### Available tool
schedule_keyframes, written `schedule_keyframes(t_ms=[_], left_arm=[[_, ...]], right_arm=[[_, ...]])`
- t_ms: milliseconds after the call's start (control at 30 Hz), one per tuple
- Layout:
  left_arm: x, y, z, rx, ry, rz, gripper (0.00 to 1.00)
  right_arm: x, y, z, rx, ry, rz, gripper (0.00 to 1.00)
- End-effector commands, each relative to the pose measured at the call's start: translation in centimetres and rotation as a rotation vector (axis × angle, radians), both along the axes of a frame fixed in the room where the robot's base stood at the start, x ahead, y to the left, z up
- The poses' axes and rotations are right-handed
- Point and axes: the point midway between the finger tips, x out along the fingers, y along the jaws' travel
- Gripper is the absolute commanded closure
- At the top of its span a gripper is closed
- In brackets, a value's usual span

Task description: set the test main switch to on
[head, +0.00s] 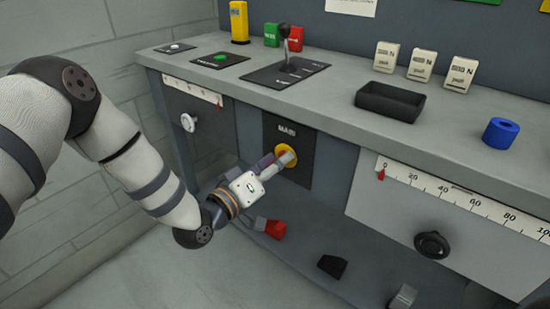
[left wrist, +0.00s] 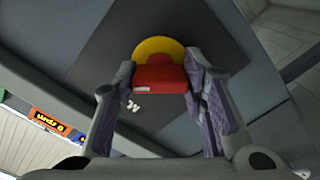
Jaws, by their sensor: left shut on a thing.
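The main switch is a red handle (left wrist: 160,79) on a yellow disc (head: 294,167), mounted on a black plate (head: 274,138) marked MAIN in the front of the bench. My left gripper (head: 280,161) is shut on the red handle. In the left wrist view its two fingers (left wrist: 160,88) stand on either side of the handle, and the yellow disc shows behind it. In the head view the gripper partly hides the handle. Which position the switch points to cannot be read. My right gripper is in neither view.
A lever (head: 287,50), a black tray (head: 390,101) and a blue ring (head: 501,133) are on the bench top. A slider scale (head: 455,200) and dark knob (head: 432,245) are right of the switch. Red (head: 276,229) and black (head: 332,266) blocks lie low below it.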

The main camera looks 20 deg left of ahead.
Motion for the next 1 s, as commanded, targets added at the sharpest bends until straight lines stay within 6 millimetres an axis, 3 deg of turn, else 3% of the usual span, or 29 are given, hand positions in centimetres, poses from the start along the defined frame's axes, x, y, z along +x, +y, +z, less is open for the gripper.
schedule_keyframes(t_ms=[600,1000], left_arm=[[0.1,-0.1,0.4,0.509,-0.192,0.0,0.9],[0.1,0.0,0.2,0.68,-0.252,0.001,0.9]], right_arm=[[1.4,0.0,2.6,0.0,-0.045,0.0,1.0],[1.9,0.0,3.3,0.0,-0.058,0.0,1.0]])
